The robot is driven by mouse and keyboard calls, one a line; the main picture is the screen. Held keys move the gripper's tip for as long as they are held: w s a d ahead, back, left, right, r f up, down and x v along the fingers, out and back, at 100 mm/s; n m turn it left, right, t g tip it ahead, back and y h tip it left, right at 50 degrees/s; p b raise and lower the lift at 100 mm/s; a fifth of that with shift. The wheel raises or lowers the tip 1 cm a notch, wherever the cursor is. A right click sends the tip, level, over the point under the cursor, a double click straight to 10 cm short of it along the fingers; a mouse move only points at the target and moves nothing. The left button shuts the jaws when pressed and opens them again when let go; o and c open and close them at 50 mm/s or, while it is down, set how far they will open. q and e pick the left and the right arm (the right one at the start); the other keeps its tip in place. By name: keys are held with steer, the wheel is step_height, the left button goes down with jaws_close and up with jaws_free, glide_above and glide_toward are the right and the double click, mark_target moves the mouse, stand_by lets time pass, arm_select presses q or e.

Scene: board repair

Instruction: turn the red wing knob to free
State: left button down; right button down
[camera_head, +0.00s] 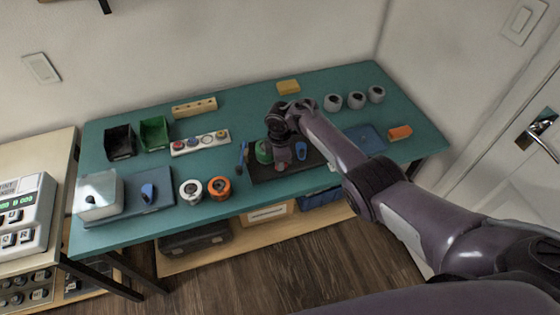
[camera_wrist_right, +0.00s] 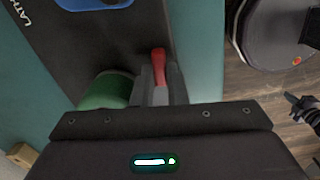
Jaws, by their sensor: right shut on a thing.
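The red wing knob (camera_wrist_right: 159,62) shows in the right wrist view as a red bar standing up between my fingers. My right gripper (camera_wrist_right: 160,88) is shut on it, one grey finger on each side. The knob's lower part is hidden by the fingers and the gripper body.
A green round part (camera_head: 263,152) and a blue part (camera_head: 301,151) stand close beside the gripper. White (camera_head: 191,190) and orange (camera_head: 219,188) rings lie to the left. Several grey cups line the back right; an orange block (camera_head: 400,132) lies at the right.

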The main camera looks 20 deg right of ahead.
steer(key=shift+n, duration=0.7)
steer(key=c, duration=1.4)
jaws_free()
steer(key=shift+c, duration=0.2)
step_height(320, 180, up, 8)
steer(key=shift+f+p, duration=0.1)
steer(key=shift+p, duration=0.8)
